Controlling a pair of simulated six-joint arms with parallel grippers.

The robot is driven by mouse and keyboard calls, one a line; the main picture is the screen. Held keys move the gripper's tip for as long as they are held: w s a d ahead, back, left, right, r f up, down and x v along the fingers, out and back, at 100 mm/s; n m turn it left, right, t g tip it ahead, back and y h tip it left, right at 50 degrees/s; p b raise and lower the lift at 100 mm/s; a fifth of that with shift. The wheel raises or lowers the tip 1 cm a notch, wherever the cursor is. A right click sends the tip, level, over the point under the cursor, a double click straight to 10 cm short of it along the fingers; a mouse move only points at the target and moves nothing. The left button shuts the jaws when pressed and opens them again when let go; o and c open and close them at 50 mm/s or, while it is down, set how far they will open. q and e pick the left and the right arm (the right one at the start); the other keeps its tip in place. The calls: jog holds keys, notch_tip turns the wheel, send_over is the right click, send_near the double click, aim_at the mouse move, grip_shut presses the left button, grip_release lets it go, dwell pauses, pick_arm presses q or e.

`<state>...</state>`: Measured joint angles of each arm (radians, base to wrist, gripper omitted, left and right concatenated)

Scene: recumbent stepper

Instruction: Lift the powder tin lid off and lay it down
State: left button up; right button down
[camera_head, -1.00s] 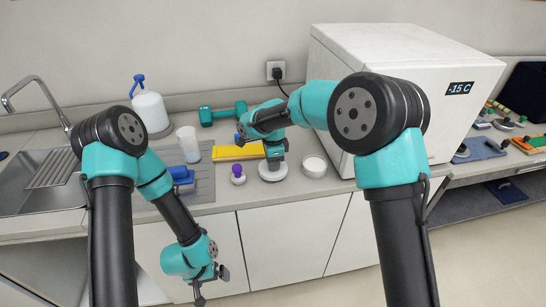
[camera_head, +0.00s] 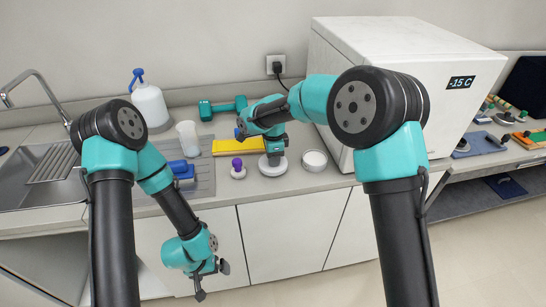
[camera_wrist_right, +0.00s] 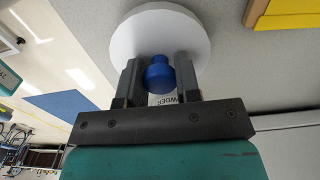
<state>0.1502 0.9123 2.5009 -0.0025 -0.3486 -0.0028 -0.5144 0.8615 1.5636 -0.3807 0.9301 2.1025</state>
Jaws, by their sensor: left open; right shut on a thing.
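The powder tin lid (camera_head: 273,169) is a white disc with a blue knob (camera_wrist_right: 159,73), seen close up in the right wrist view. My right gripper (camera_head: 275,157) is shut on that knob from above. The disc is at or just above the counter; I cannot tell if it touches. A round white tub (camera_head: 314,162), apparently the powder tin, stands open just to the right of the lid. My left gripper (camera_head: 209,277) is open and empty, low in front of the cabinet doors.
A small white piece with a purple knob (camera_head: 238,169) stands left of the lid. Behind are a yellow block (camera_head: 240,146) and teal dumbbell (camera_head: 222,107). A cup (camera_head: 188,138), pump bottle (camera_head: 150,105) and sink (camera_head: 40,180) are left; a white freezer (camera_head: 400,70) is right.

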jog(key=shift+f, duration=1)
dwell(0.4)
jog(key=c, duration=0.7)
grip_release()
jog(key=shift+c, duration=0.2)
notch_tip(320, 180, up, 18)
jog(key=shift+f, duration=0.25)
